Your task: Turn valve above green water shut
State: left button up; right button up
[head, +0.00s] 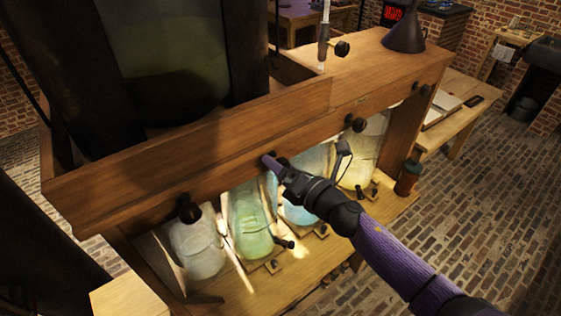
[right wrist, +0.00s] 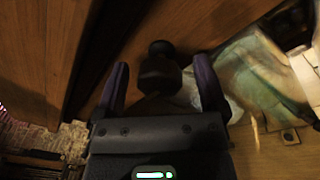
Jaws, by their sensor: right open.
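The green water is in a glass jar (head: 250,222) under the wooden bench's front board, second from the left. A black valve knob sits on the board above it. In the head view my right gripper (head: 273,165) is at this knob and covers most of it. In the right wrist view the black knob (right wrist: 160,68) shows between the two purple fingers of the open right gripper (right wrist: 161,82), with one finger on each side. I cannot tell whether either finger touches it. A greenish jar (right wrist: 262,75) shows at the right there. My left gripper is not in view.
A pale jar (head: 197,250) stands left of the green one; a blue jar (head: 297,208) and a yellowish jar (head: 366,150) stand to the right. Other black knobs (head: 188,208) (head: 355,123) stick out from the board. A small brown pot (head: 408,178) stands at the shelf's right end.

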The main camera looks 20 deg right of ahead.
jog(key=shift+w+a, duration=0.1)
jog(key=shift+w, duration=0.05)
grip_shut()
dwell(0.4)
